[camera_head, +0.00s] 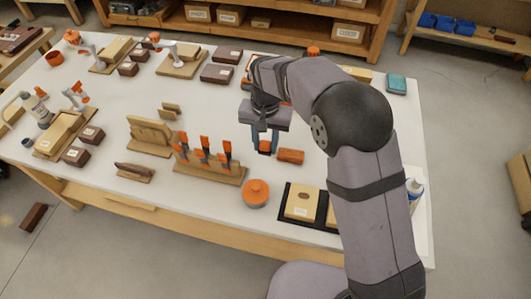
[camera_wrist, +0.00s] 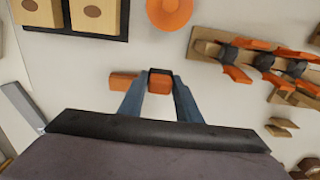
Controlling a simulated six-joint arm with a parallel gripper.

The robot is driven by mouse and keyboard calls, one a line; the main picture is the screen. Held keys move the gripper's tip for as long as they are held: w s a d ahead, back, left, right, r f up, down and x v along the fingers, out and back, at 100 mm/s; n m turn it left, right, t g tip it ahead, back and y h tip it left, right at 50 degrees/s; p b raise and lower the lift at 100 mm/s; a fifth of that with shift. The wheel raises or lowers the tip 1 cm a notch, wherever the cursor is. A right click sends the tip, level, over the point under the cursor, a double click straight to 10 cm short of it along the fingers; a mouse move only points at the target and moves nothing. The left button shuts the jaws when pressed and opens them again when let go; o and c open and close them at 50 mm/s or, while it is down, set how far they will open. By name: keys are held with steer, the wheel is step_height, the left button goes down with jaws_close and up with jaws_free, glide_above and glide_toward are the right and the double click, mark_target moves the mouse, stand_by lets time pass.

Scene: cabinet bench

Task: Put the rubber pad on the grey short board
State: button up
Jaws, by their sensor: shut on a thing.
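My gripper (camera_wrist: 160,88) points down near the middle of the bench. Its two blue fingers are shut on a small orange piece with a dark edge (camera_wrist: 159,80); this piece also shows between the fingertips in the head view (camera_head: 265,147). I cannot tell for sure whether it is the rubber pad. An orange block (camera_head: 290,156) lies just right of the fingers, and shows left of them in the wrist view (camera_wrist: 122,81). A long grey piece (camera_wrist: 20,103) is partly in the wrist view at the left; I cannot tell whether it is the grey short board.
A dark tray (camera_head: 285,219) with pale wooden blocks and a round orange-topped jar (camera_head: 255,193) stand towards the front. A wooden rack with orange clamps (camera_head: 208,167) is to the left. A teal block (camera_head: 396,84) lies at the back right. My arm hides part of the right side.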

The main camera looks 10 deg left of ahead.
steer(key=shift+r, duration=0.75)
steer(key=shift+d, duration=0.1)
